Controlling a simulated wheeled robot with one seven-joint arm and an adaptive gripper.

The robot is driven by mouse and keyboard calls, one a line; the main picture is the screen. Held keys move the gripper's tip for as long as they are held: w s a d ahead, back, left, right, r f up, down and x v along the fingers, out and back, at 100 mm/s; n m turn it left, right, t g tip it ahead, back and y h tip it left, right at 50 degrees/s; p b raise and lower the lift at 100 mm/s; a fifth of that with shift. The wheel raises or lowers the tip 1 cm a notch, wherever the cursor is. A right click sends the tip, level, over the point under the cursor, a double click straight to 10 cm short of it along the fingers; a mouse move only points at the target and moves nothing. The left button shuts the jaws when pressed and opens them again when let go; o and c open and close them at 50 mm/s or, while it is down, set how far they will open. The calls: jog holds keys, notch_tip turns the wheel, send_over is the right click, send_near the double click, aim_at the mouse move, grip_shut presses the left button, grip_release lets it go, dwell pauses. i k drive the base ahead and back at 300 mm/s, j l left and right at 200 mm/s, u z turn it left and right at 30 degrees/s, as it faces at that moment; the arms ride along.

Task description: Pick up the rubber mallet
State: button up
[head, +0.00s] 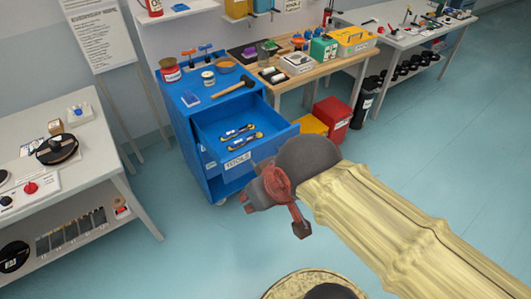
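The rubber mallet (234,88) lies on top of the blue tool cabinet, with a light wooden handle and a dark head toward the right rear corner. My gripper (273,217) is in front of the cabinet, past the open drawer's front right corner, well apart from the mallet. Its two fingers appear spread, with nothing seen between them. No part of the mallet looks covered by my arm.
The cabinet's open drawer (237,162) juts forward and holds yellow-and-black tools. A wooden bench (345,62) adjoins at right; a grey table (92,150) stands left. Floor is free at right.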

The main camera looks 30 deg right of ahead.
aim_at(244, 81)
jog(key=i+j+z, duration=0.15)
jog(key=i, duration=0.35)
jog(key=i+z, duration=0.2)
jog(key=i, duration=0.25)
jog(key=i+j+z, duration=0.15)
jog(key=i, duration=0.3)
jog(key=j+z, duration=0.1)
jog(key=z, duration=1.6)
